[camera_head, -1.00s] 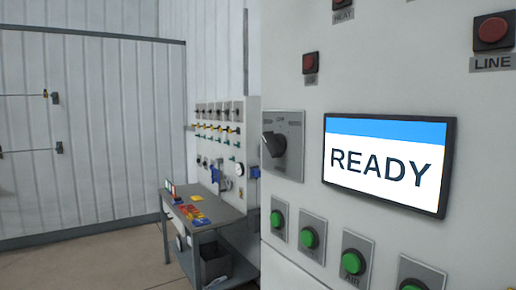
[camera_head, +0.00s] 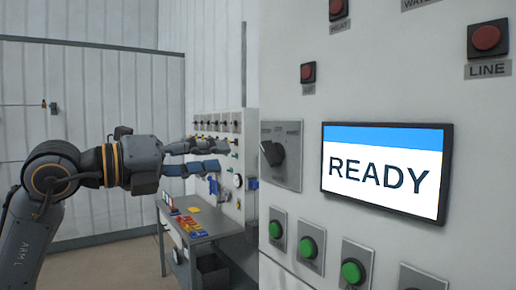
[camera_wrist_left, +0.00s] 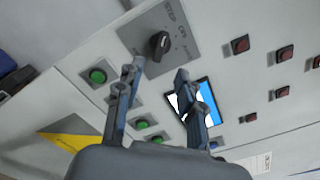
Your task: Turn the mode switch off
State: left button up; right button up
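The mode switch (camera_head: 271,153) is a black rotary knob on a grey plate (camera_head: 293,165) at the left edge of the white panel. In the left wrist view the knob (camera_wrist_left: 159,46) is ahead, near the top of its plate (camera_wrist_left: 185,35). Small labels ring it; they are hard to read. My left gripper (camera_head: 222,156) is in front of the panel's left edge, left of the switch and apart from it. In the wrist view its two fingers (camera_wrist_left: 160,69) are spread and empty, with the knob just beyond the gap. My right gripper is not in view.
A screen (camera_head: 386,170) reading READY is right of the switch. Green buttons (camera_head: 308,247) are below, red buttons (camera_head: 487,40) above. A grey workbench (camera_head: 208,222) and another control board (camera_head: 219,126) stand behind to the left.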

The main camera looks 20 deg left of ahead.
aim_at(265, 153)
pick_arm(q)
jog(key=p+x, duration=0.3)
jog(key=x, duration=0.6)
jog(key=shift+w+d+r, duration=0.1)
jog(key=shift+d, duration=0.1)
jog(key=shift+w+d+p, duration=0.25)
jog(key=shift+w+p, duration=0.05)
grip_shut()
